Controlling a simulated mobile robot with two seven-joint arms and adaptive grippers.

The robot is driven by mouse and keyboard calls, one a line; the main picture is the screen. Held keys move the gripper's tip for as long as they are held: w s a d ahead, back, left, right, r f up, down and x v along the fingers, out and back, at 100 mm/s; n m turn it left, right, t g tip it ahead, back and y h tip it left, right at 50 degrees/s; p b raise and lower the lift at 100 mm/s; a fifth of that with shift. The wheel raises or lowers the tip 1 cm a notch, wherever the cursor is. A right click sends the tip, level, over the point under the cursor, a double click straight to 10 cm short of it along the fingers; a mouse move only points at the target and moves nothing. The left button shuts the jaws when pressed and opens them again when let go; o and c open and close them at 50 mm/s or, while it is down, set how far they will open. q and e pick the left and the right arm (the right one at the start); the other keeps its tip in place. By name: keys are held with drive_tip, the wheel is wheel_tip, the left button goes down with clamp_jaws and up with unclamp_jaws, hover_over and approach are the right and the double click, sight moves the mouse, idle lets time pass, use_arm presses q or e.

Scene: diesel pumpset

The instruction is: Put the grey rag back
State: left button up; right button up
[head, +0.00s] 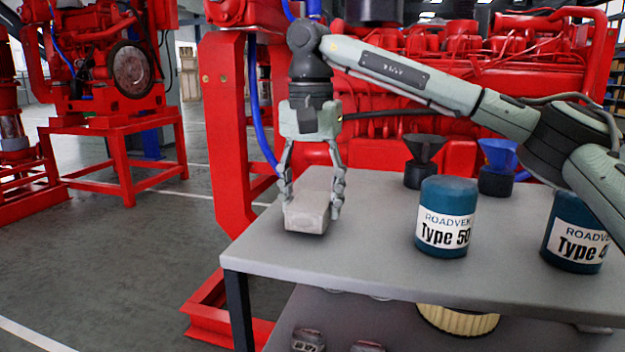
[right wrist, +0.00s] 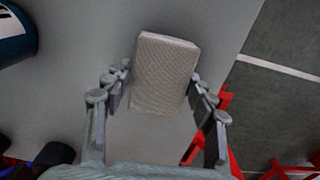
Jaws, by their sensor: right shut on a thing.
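The grey rag (head: 306,214) is a light grey, folded block at the left end of the grey table top. My right gripper (head: 313,200) points down and is shut on the rag, with one finger on each side. In the right wrist view the rag (right wrist: 165,72) sits between the fingers of the right gripper (right wrist: 160,98), its woven face toward the camera. I cannot tell whether the rag touches the table or hangs just above it. My left gripper is not in view.
On the table (head: 375,272) stand a blue Type 50 canister (head: 447,240), another blue canister (head: 577,250), a black funnel (head: 424,150) and a blue funnel (head: 498,155). A red engine frame (head: 232,140) rises behind the left edge. A lower shelf holds several items.

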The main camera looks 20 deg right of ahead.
sight(309, 202)
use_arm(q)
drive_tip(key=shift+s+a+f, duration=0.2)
use_arm(e)
drive_tip(key=shift+s+f, duration=0.1)
drive_tip(key=shift+f, duration=0.5)
drive_tip(key=o, duration=1)
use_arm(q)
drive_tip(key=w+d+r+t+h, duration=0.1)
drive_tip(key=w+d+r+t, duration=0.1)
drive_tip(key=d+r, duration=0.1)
use_arm(e)
drive_tip(key=shift+r+b, duration=0.25)
drive_tip(key=shift+b, duration=0.1)
drive_tip(key=r, duration=0.4)
drive_tip(key=r+p, duration=0.1)
drive_tip(key=r, duration=0.1)
drive_tip(key=shift+s+a, duration=0.2)
drive_tip(key=shift+a, duration=0.05)
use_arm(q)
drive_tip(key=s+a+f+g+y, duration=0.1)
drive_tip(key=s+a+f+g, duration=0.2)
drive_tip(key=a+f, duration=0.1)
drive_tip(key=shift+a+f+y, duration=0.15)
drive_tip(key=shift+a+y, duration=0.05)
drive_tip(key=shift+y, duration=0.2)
use_arm(e)
drive_tip(key=shift+r, duration=0.5)
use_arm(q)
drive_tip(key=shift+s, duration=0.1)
